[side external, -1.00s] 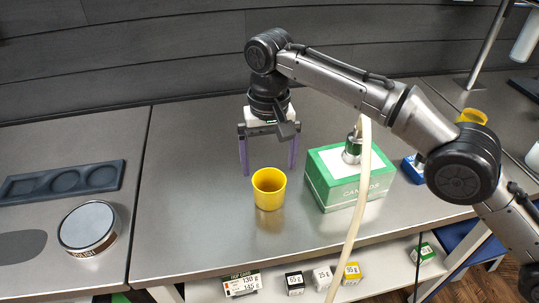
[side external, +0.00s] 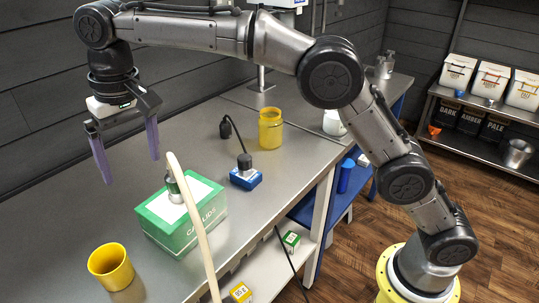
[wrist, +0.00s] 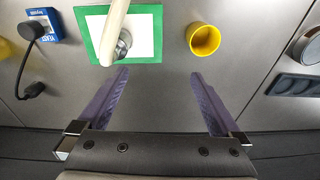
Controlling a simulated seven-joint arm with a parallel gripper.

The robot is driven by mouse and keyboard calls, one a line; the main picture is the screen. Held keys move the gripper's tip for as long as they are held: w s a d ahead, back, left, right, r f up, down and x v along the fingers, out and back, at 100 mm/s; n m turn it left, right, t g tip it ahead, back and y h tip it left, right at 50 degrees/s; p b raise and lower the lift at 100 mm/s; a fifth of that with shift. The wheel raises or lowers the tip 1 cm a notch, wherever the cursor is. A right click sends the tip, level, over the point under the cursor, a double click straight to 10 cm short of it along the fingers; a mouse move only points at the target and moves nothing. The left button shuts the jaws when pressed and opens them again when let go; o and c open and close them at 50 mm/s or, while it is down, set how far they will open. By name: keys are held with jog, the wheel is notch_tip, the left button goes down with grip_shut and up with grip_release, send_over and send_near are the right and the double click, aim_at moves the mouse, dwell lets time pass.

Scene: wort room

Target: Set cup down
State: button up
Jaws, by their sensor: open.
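The yellow cup (side external: 111,268) stands upright on the steel counter (side external: 50,215), left of and in front of the green box. It also shows in the wrist view (wrist: 203,40), mouth towards the camera, beyond the right fingertip. My gripper (side external: 130,168) is open, with nothing between its two purple fingers. It hangs above the counter behind the cup and box, apart from both. In the wrist view the fingers (wrist: 160,72) point towards the gap between the cup and the box. The cup's inside looks empty.
A green and white box (side external: 200,215) stands right of the cup, with a metal fitting (side external: 173,187) on top and a pale hose (side external: 190,205) rising before it. A blue block (side external: 246,178) with a black plug and a yellow jar (side external: 270,130) stand farther right. A dark tray (wrist: 295,85) shows in the wrist view.

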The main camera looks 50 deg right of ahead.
jog(key=s+d+r+t, duration=0.1)
jog(key=s+d+r, duration=0.2)
jog(key=s+d, duration=0.45)
jog(key=s+d+r+t, duration=0.1)
jog(key=s+d+r, duration=0.3)
jog(key=d, duration=0.7)
jog(key=s+d+f+t, duration=0.1)
jog(key=s+d+f, duration=0.4)
jog(key=s, duration=0.4)
jog(key=s+d+f+t, duration=0.1)
jog(key=s+d+f, duration=0.4)
jog(key=s, duration=0.5)
jog(key=shift+s+d+f+t+h, duration=0.2)
jog(key=shift+s+f+t+h, duration=0.1)
jog(key=shift+f, duration=0.35)
